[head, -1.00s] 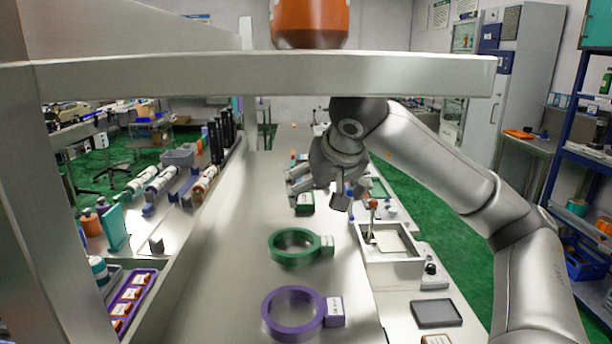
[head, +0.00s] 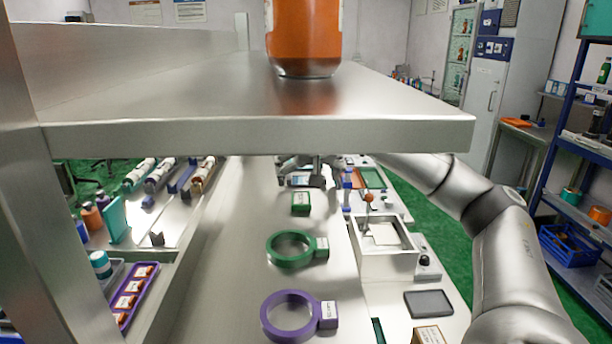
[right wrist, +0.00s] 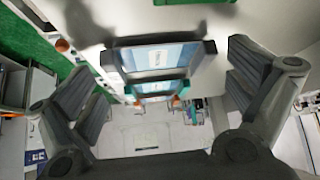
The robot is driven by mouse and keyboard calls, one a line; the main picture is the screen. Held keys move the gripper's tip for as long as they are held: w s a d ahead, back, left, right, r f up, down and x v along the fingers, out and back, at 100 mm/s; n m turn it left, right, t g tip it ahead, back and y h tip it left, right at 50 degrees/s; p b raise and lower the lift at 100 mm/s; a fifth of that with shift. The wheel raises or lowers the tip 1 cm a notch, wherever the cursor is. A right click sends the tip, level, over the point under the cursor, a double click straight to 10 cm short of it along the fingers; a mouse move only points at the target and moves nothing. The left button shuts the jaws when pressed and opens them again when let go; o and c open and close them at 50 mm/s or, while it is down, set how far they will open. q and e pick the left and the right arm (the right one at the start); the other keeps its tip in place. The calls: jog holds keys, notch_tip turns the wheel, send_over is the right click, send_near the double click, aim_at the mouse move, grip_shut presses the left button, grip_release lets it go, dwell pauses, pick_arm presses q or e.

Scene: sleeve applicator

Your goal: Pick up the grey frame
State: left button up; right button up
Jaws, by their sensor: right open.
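A grey frame with a pale blue, labelled panel (right wrist: 160,58) lies between the spread fingers of my right gripper in the right wrist view. In the head view a small grey-and-blue piece (head: 299,180), seemingly the same frame, shows at the far part of the bench. My right gripper (right wrist: 165,92) is open, its dark padded fingers apart on both sides of the frame, with gaps visible. In the head view the gripper (head: 318,174) is partly hidden under the shelf edge. My left gripper is not in view.
A metal shelf (head: 250,137) with an orange container (head: 304,35) crosses above the bench. A green block (head: 300,203), green ring (head: 290,248) and purple ring (head: 290,316) lie nearer on the bench (head: 225,260). A white open box (head: 385,262) stands at right.

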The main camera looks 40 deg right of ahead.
jog(key=shift+s, duration=0.15)
jog(key=shift+c, duration=1)
jog(key=c, duration=0.7)
jog(key=shift+r, duration=0.15)
